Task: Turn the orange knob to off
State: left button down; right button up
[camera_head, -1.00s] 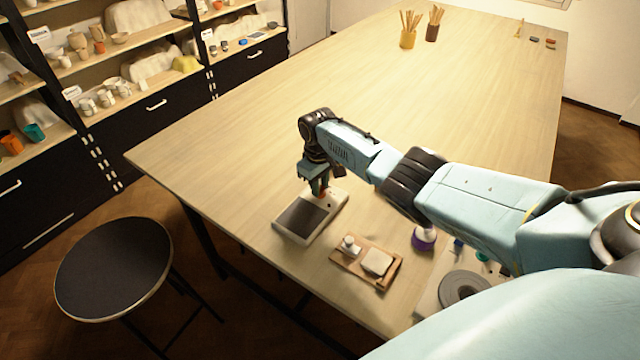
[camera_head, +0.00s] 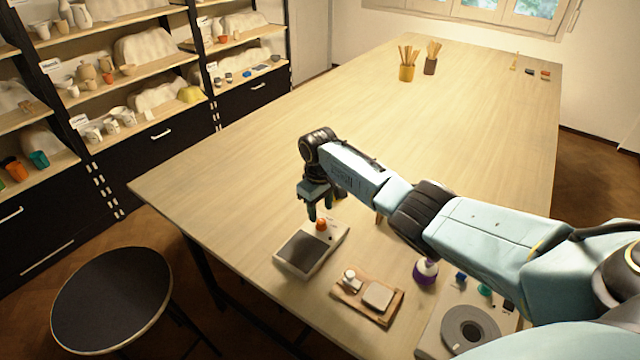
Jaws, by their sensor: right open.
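The orange knob (camera_head: 321,224) sits on the back part of a small pale device (camera_head: 334,240) with a dark flat plate on its front. The device lies near the table's front left edge. My right gripper (camera_head: 319,212) points down just above and behind the knob, with its fingers open. The knob shows below the fingers, and I see nothing held. Which way the knob is turned is too small to tell. My left gripper is not in view.
A wooden tray (camera_head: 340,293) with a small white bottle and a pale block, a purple-based bottle (camera_head: 425,270) and a device with a grey disc (camera_head: 470,329) stand to the right. Brush pots (camera_head: 407,73) stand far back. The table's middle is clear.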

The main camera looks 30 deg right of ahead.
aim_at(320, 222)
notch_tip(320, 222, up, 9)
jog(key=shift+a+r, duration=0.15)
jog(key=shift+s, duration=0.1)
dwell(0.5)
